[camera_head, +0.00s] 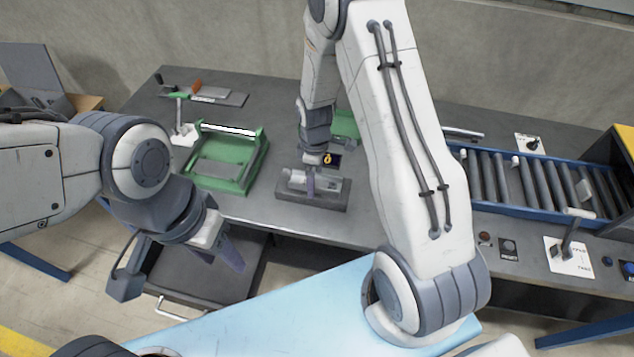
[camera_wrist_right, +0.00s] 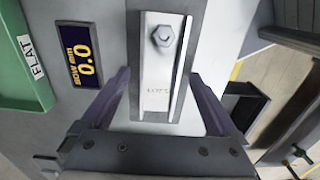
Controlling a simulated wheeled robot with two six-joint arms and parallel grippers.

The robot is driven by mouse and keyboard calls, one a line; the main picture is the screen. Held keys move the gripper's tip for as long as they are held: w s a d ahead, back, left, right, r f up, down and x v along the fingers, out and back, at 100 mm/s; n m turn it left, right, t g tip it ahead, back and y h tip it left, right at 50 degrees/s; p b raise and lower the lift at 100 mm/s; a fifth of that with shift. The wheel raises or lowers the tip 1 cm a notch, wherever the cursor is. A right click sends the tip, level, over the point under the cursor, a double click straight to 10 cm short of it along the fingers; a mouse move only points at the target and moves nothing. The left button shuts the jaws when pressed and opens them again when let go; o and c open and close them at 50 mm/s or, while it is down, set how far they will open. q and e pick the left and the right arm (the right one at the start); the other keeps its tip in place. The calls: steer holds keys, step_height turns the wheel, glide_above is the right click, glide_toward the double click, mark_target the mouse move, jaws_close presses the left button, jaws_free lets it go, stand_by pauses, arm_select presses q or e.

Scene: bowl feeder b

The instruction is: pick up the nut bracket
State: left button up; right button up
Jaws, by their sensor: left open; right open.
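The nut bracket (camera_wrist_right: 155,95) is a pale metal channel with a hex nut (camera_wrist_right: 163,37) near its far end. In the head view the bracket (camera_head: 297,178) lies on a dark grey block (camera_head: 318,203), partly behind my right gripper (camera_head: 311,184). In the right wrist view my right gripper (camera_wrist_right: 158,76) is open, with one finger on each side of the bracket, and gaps show between fingers and bracket. I cannot tell how far the fingertips are above the block. My left gripper (camera_head: 232,258) is open and empty, in front of the table's edge.
A green tray (camera_head: 240,183) stands left of the block, and a green bin (camera_wrist_right: 20,60) marked FLAT is near it. A small display (camera_wrist_right: 78,55) reads 0.0. A roller conveyor (camera_head: 530,182) is at the right. A lever panel (camera_head: 568,256) sits at the table's front right.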

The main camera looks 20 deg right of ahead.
jaws_close()
steer(key=shift+r, duration=0.15)
